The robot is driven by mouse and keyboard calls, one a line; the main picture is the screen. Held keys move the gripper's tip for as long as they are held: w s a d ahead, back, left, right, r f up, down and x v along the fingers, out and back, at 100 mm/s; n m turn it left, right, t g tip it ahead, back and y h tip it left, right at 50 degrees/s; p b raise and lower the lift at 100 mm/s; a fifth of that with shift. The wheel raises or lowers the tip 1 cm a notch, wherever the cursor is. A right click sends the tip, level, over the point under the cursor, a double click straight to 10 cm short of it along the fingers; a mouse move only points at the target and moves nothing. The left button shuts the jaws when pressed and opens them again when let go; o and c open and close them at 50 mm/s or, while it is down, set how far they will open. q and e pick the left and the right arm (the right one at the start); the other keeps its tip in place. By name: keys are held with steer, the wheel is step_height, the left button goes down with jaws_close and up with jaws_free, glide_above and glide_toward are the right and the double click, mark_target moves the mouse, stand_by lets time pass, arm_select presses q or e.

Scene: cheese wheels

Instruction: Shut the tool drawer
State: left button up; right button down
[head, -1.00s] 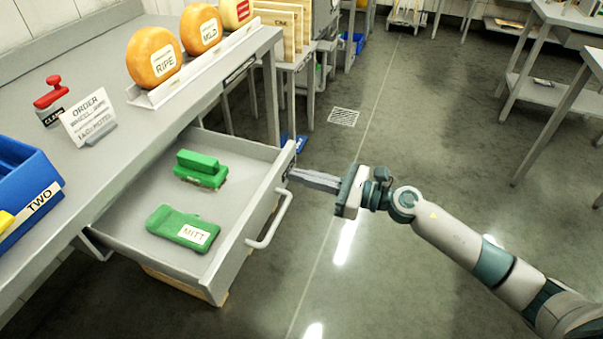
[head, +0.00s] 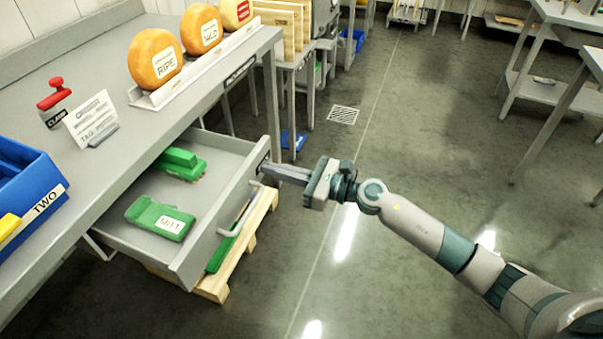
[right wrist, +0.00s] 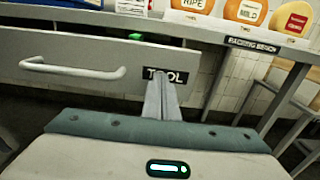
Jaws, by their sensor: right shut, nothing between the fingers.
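The grey tool drawer (head: 215,240) stands partly open under the packing bench, its front facing right. Inside lie a green mitt (head: 158,217) with a white label and a green block-like tool (head: 181,164), partly under the bench edge. The drawer's bar handle (head: 241,212) is on its front. My right gripper (head: 266,171) is shut and empty, its fingertips at the far end of the drawer front. In the right wrist view the fingertips (right wrist: 160,78) are at the TOOL label (right wrist: 166,75), right of the handle (right wrist: 72,68), seemingly touching the front. My left gripper is not in view.
A wooden pallet (head: 240,255) lies below the drawer.

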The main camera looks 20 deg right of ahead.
glide_toward(209, 158)
steer(key=r, duration=0.2)
steer(key=shift+w+a+r, duration=0.1)
steer(key=shift+a+r, duration=0.2)
steer(key=shift+r, duration=0.1)
steer(key=b+x, duration=0.1)
steer(key=x, duration=0.7)
steer(key=shift+w+a+f, duration=0.15)
steer(key=shift+a, duration=0.05)
steer(key=shift+w+a, duration=0.2)
steer(key=shift+a, duration=0.1)
steer(key=shift+w+r, duration=0.1)
steer(key=shift+r, duration=0.1)
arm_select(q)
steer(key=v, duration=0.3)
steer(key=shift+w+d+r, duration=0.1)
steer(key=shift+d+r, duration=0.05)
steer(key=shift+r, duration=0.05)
arm_select(e)
steer(key=shift+r, duration=0.1)
steer(key=shift+r, duration=0.1)
arm_select(q)
steer(key=shift+b, duration=0.3)
